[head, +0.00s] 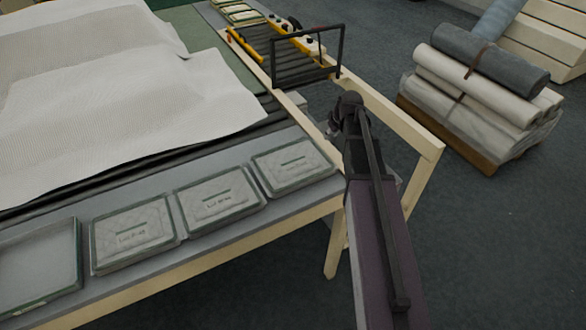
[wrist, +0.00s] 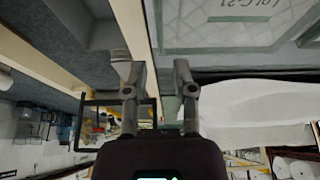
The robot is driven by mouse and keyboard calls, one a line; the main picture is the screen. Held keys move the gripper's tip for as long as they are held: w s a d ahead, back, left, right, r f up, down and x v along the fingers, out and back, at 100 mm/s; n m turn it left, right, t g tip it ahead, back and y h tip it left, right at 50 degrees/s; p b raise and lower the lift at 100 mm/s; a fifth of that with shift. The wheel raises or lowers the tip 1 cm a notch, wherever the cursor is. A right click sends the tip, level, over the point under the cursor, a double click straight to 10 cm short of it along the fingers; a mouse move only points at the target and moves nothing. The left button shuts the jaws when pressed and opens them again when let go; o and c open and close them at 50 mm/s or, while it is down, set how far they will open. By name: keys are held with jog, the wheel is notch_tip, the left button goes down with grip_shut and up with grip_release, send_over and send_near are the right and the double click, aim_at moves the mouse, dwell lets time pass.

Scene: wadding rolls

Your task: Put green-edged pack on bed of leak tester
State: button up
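Several green-edged packs lie flat in a row along the grey front ledge of the table in the head view: one nearest my arm (head: 292,168), one in the middle (head: 218,203), and one further left (head: 132,238). A pack with printed lettering (wrist: 225,22) fills the top of the wrist view. A roller bed with yellow sides and a dark upright frame (head: 300,68), apparently the leak tester, stands at the far end; its bed looks empty. My gripper (head: 343,112) is past the table's right edge, fingers apart and empty; it also shows in the wrist view (wrist: 157,70).
A shallow green-edged tray (head: 38,262) sits at the left end of the ledge. White wadding sheets (head: 120,80) cover the table. More packs (head: 240,14) lie beyond the rollers. Wrapped rolls (head: 480,85) are stacked on a pallet at right. The floor between is clear.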

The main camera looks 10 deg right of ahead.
jog(key=b, duration=0.6)
send_over(321, 149)
jog(key=s, duration=0.3)
jog(key=shift+d+f, duration=0.2)
jog(key=shift+f, duration=1.35)
jog(key=shift+d+f, duration=0.15)
jog(key=shift+f, duration=1.35)
jog(key=shift+w+b+x, duration=0.2)
jog(key=shift+b+x, duration=1.9)
jog(key=shift+x, duration=0.5)
jog(key=shift+r, duration=0.1)
grip_shut()
